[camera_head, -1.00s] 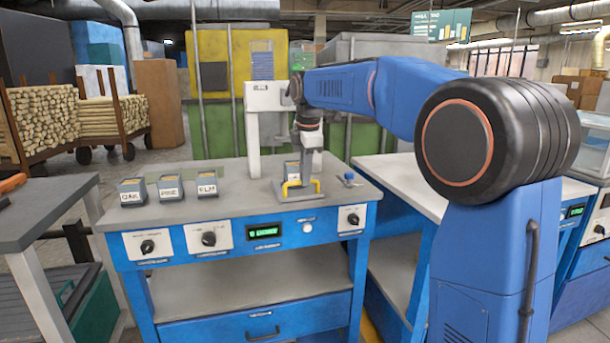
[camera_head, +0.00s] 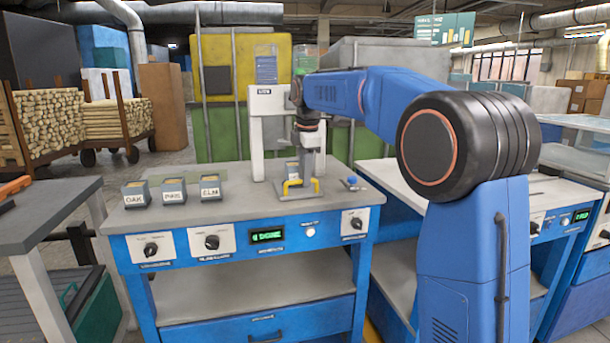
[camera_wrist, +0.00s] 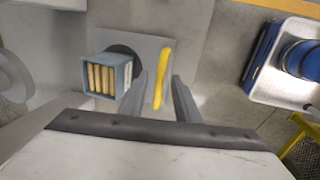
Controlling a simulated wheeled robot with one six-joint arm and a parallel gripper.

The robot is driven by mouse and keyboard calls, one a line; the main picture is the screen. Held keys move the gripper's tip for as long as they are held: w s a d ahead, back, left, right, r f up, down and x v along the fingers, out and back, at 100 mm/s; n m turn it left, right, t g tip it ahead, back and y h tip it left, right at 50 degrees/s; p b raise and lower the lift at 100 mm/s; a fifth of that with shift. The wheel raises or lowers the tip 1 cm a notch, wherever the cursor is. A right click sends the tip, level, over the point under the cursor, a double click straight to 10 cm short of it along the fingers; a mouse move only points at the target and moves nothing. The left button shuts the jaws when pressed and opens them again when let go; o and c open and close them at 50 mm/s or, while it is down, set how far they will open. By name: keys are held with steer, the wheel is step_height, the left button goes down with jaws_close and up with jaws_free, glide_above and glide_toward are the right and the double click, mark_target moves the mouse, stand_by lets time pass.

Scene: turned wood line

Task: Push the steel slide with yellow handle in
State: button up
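The steel slide (camera_wrist: 150,46) is a flat grey plate with a yellow bar handle (camera_wrist: 162,75). In the head view the slide (camera_head: 312,196) lies on the bench top under a white frame, with its yellow handle (camera_head: 291,189) towards the front. A small grey-blue box of wooden sticks (camera_wrist: 97,61) stands by the plate's left part, beside a dark round opening. My gripper (camera_wrist: 158,78) is open, with one finger on each side of the handle in the wrist view. Contact and exact height over the handle cannot be told. In the head view my gripper (camera_head: 308,165) is above the slide.
The blue bench (camera_head: 225,222) carries three labelled boxes, OAK (camera_head: 136,195), PINE (camera_head: 173,191) and ELM (camera_head: 210,188), at its left. A white upright frame (camera_head: 257,135) stands behind the slide. A small blue item (camera_head: 352,181) lies to the right.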

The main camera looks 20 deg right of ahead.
steer(key=shift+r, duration=0.1)
step_height(320, 180, up, 12)
steer(key=s, duration=0.2)
steer(key=shift+s+f, duration=0.15)
steer(key=shift+f, duration=0.05)
stand_by(0.3)
steer(key=shift+s+a, duration=0.1)
